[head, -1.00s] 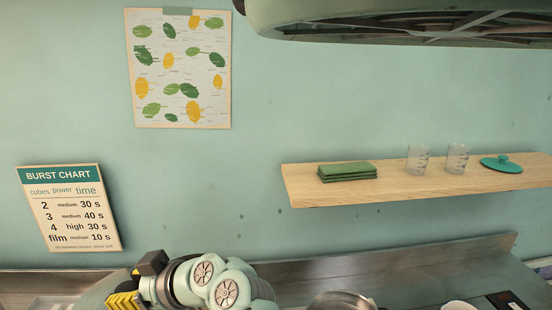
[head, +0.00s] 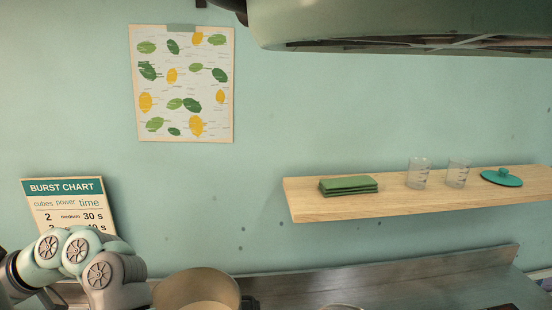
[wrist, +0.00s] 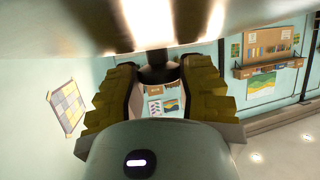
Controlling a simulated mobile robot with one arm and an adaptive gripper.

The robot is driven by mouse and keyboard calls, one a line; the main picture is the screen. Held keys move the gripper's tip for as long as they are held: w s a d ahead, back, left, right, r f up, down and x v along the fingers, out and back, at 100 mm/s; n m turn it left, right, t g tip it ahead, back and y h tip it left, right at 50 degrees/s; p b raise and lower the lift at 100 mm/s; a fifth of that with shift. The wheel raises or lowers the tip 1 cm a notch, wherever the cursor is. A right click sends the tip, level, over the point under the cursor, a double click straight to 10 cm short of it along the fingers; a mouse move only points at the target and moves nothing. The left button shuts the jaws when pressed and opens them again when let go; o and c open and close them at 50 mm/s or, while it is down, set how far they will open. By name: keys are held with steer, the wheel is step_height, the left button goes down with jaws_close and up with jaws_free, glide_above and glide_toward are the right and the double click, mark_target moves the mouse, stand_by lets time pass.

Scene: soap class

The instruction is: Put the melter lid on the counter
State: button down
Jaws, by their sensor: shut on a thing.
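In the wrist view my gripper (wrist: 158,74) has its yellow-padded fingers closed around the dark knob (wrist: 157,72) of a broad shiny metal piece, which I take to be the melter lid (wrist: 70,25). The lid fills the top of that view, and its far rim is out of frame. The counter (head: 400,288) is a grey strip along the bottom of the head view, mostly cut off.
A tan, round, rimmed vessel (head: 198,288) stands right of my arm, cut off below. A wooden shelf (head: 330,206) holds green cloths (head: 348,185), two glasses (head: 418,173) and a teal lid (head: 501,178). A burst chart (head: 62,190) is partly hidden.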

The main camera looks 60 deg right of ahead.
step_height(320, 180, up, 20)
steer(key=p, duration=2.3)
steer(key=shift+f, duration=0.15)
